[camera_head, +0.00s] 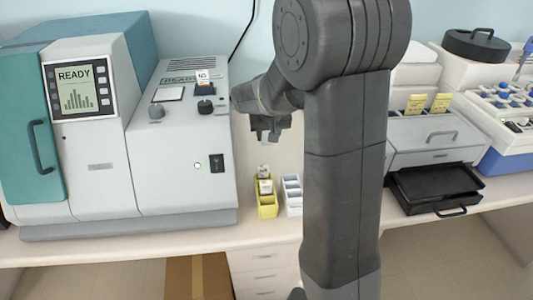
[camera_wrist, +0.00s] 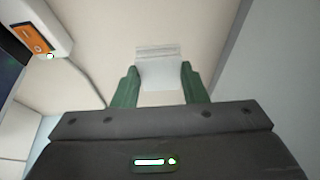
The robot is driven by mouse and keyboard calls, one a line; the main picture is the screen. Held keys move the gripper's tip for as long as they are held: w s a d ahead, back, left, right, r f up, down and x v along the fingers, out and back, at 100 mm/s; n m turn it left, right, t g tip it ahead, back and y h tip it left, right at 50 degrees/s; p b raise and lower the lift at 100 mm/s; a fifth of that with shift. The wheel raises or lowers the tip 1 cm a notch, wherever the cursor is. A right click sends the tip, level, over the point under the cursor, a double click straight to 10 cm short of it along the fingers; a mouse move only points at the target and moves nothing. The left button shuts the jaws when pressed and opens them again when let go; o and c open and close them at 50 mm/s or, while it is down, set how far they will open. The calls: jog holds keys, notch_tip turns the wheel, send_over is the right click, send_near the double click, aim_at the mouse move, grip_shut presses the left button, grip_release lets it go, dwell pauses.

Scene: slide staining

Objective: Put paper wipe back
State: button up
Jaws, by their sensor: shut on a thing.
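A white paper wipe (camera_wrist: 160,72) shows in the wrist view between the green fingers of my gripper (camera_wrist: 157,82). The fingers are shut on it, and its far edge reaches past the fingertips. In the head view my gripper (camera_head: 266,132) hangs above the bench between the teal and white machine and my arm. A small pale patch below the fingers there may be the wipe, too small to be sure. The place where the wipe belongs cannot be made out.
A yellow slide holder (camera_head: 267,204) and a white rack (camera_head: 292,196) stand on the bench below my gripper. The READY machine (camera_head: 180,160) stands at left. At right, a black tray (camera_head: 435,188) sticks out of a grey unit (camera_head: 430,142). My arm hides the bench's middle.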

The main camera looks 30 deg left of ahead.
aim_at(268, 161)
notch_tip(268, 161, down, 9)
jog(key=shift+s+d+r, duration=0.1)
dwell(0.3)
jog(key=shift+f, duration=0.2)
jog(key=o, duration=1)
jog(key=shift+r, duration=0.1)
jog(key=shift+c, duration=0.2)
jog(key=shift+r, duration=0.35)
jog(key=v, duration=1.1)
jog(key=shift+r, duration=0.25)
jog(key=shift+s+d, duration=0.1)
